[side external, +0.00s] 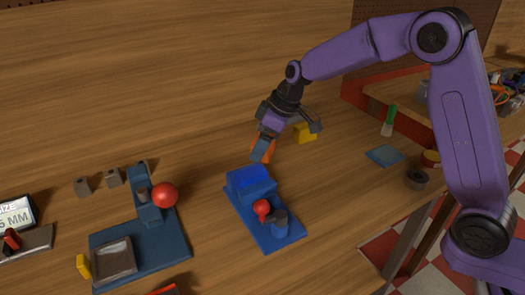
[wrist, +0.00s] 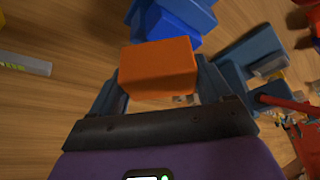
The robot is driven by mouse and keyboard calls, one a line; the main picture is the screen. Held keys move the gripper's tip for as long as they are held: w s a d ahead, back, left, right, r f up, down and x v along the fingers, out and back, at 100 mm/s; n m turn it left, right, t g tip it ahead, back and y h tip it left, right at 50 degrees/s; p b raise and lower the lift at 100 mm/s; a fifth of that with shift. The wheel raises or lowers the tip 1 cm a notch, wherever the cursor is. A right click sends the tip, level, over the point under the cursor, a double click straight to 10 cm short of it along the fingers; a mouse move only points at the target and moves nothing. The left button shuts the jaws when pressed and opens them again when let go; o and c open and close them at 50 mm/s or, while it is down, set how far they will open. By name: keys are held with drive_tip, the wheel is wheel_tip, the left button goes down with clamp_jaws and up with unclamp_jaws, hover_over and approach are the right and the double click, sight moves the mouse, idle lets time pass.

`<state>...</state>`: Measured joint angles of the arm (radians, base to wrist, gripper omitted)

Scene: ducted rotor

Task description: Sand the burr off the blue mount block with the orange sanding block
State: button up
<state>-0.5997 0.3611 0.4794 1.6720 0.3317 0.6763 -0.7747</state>
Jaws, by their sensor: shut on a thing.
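My gripper (side external: 264,148) is shut on the orange sanding block (wrist: 158,70). In the wrist view the sanding block sits between the two fingers, in front of the blue mount block (wrist: 178,18). In the side view only part of the orange shows behind the fingers. The blue mount block (side external: 250,181) sits at the back of a blue base plate with a red ball knob (side external: 262,208) and a short round post. The sanding block is just above and behind the mount block; I cannot tell whether they touch. I cannot make out the burr.
A darker blue fixture (side external: 150,245) with a large red ball and a grey tray stands to the left. A yellow block (side external: 305,133) lies behind my gripper. A blue pad (side external: 385,155) and a green-handled brush (side external: 389,120) are to the right.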

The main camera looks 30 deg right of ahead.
drive_tip(key=shift+r, duration=1.9)
